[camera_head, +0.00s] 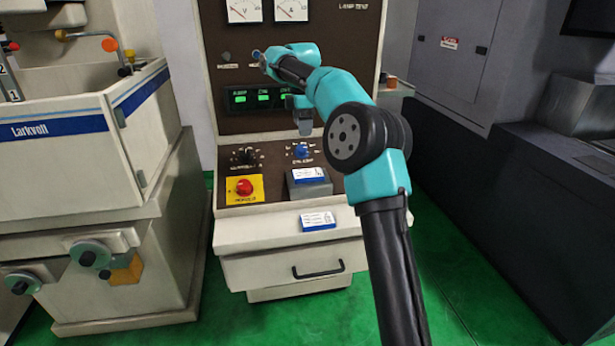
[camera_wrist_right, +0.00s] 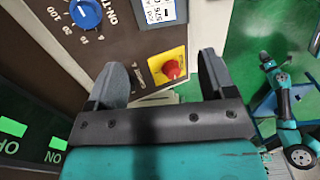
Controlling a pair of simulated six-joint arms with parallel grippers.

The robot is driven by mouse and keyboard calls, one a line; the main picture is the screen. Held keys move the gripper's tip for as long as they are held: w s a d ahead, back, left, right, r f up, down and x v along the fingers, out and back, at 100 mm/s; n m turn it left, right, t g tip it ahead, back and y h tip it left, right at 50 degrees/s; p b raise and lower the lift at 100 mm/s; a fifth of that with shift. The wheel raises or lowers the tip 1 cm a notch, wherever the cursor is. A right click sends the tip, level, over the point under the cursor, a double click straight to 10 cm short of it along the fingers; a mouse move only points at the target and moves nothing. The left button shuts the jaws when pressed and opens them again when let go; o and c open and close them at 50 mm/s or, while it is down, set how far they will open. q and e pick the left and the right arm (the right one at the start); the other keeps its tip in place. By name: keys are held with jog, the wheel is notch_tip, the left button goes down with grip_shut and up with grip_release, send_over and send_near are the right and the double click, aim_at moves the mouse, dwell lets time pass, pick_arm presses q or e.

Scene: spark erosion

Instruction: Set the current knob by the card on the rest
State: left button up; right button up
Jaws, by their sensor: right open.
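The black current knob (camera_head: 245,155) is on the sloped panel at the left, with white marks around it. In the wrist view it is largely hidden behind a finger. A card (camera_head: 308,173) lies on the grey rest right of the red button. My right gripper (camera_head: 304,122) hangs above the panel near the blue knob (camera_head: 301,150). In the wrist view my right gripper (camera_wrist_right: 163,64) is open and empty, its fingers apart. A teal arm, likely my left, shows small at the right there; its gripper is unclear.
A red button (camera_head: 244,187) on a yellow plate sits below the current knob. Another white-blue card (camera_head: 318,221) is on the front ledge. Green lit displays (camera_head: 262,97) are on the upright panel. A white machine tank (camera_head: 60,135) stands at the left.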

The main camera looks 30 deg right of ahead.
send_over(304, 173)
jog(key=f, duration=1.1)
jog(key=shift+s+a+f, duration=0.1)
jog(key=shift+a+f, duration=0.1)
jog(key=shift+f, duration=0.1)
jog(key=shift+d+f, duration=0.15)
jog(key=shift+f, duration=2.5)
jog(key=c, duration=0.8)
jog(key=shift+r, duration=0.2)
